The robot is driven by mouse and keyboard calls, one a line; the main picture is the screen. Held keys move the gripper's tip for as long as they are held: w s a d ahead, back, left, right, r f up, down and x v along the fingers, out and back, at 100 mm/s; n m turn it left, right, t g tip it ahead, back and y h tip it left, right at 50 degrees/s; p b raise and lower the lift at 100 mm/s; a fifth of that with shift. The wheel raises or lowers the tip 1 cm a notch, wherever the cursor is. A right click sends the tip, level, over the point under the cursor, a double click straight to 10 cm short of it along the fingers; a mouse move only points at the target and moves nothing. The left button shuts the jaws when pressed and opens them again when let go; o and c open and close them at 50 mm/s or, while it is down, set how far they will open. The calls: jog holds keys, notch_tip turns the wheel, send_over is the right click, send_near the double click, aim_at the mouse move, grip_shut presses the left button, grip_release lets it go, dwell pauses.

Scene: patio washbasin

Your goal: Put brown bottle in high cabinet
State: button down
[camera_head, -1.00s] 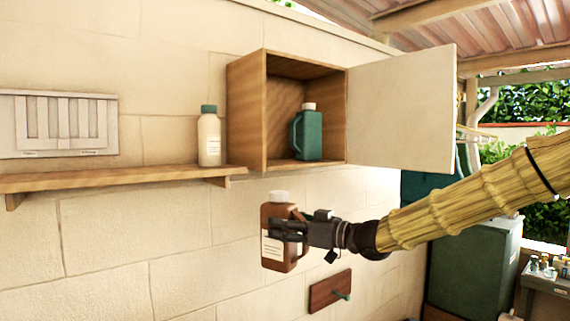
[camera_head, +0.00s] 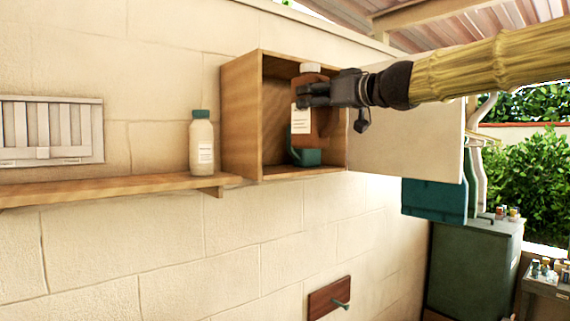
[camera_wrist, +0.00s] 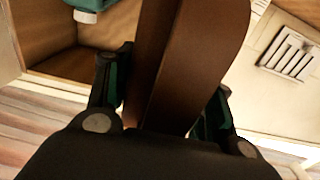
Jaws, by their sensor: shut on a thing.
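The brown bottle (camera_head: 319,121) with a white cap and pale label is held upright by my gripper (camera_head: 312,93), which is shut on it. In the head view it is in front of the open wooden cabinet (camera_head: 241,117) and overlaps its opening; I cannot tell whether any of it is inside. The brown bottle (camera_wrist: 190,60) fills the middle of the wrist view between the fingers. A green bottle (camera_head: 305,157) stands inside the cabinet, mostly hidden behind the brown one. The green bottle's cap end also shows in the wrist view (camera_wrist: 90,8).
The cabinet's pale door (camera_head: 400,150) stands open to the right, behind my arm. A wooden shelf (camera_head: 110,187) runs left of the cabinet and carries a cream bottle (camera_head: 202,147) with a green cap. The cabinet's left interior looks clear. A wooden wall hook (camera_head: 329,298) is below.

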jog(key=p+x, duration=0.2)
jog(key=x, duration=1.8)
notch_tip(320, 180, down, 7)
jog(key=b, duration=0.2)
dwell(0.6)
jog(key=shift+r, duration=0.1)
